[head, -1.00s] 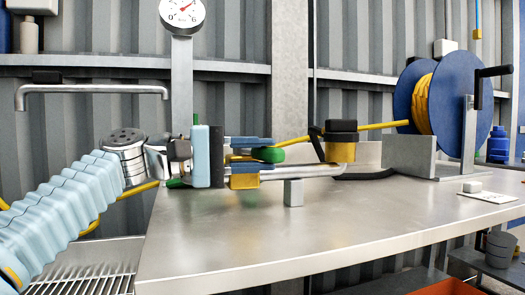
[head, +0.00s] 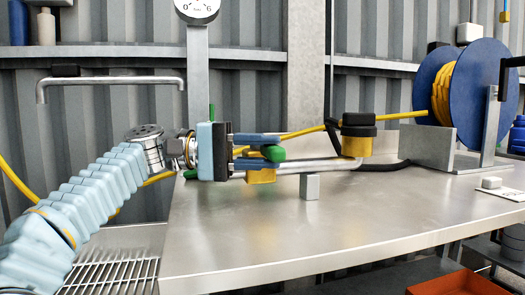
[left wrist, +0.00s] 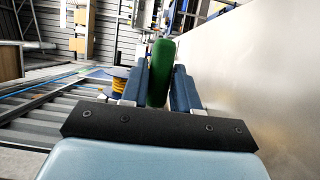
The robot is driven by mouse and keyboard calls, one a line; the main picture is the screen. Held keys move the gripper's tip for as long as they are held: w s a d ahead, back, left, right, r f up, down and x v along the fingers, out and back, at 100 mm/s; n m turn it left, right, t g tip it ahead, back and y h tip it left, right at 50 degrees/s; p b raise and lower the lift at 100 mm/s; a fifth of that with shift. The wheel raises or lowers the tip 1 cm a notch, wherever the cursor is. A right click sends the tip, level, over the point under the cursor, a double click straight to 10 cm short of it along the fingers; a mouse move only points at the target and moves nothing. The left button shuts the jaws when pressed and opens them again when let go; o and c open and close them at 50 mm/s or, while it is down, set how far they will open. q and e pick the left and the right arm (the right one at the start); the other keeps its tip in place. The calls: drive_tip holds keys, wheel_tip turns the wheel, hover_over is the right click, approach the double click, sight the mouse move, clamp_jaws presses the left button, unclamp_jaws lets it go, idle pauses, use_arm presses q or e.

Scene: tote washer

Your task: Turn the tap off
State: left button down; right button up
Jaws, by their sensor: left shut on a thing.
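A metal pipe (head: 318,165) runs low over the steel bench, with a yellow fitting (head: 261,176) at its near-left part. A green handle (head: 273,153), seemingly the tap's, sits just above that fitting. My left gripper (head: 262,149) reaches in from the left with its blue fingers at the handle. In the left wrist view the green handle (left wrist: 160,72) stands between the two blue fingers (left wrist: 157,88), and the gripper is shut on it. The fingers hide part of the handle and pipe. I cannot tell the valve's position. My right gripper is not in view.
A yellow and black fitting (head: 357,137) stands at the pipe's right end. A blue hose reel (head: 468,83) and grey block (head: 428,148) are behind right. The bench front (head: 330,220) is clear.

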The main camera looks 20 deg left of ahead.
use_arm(q)
drive_tip(key=c, duration=1.2)
unclamp_jaws()
drive_tip(key=s+a+p, duration=0.2)
drive_tip(key=a, duration=1.1)
drive_tip(key=shift+a+p, duration=0.4)
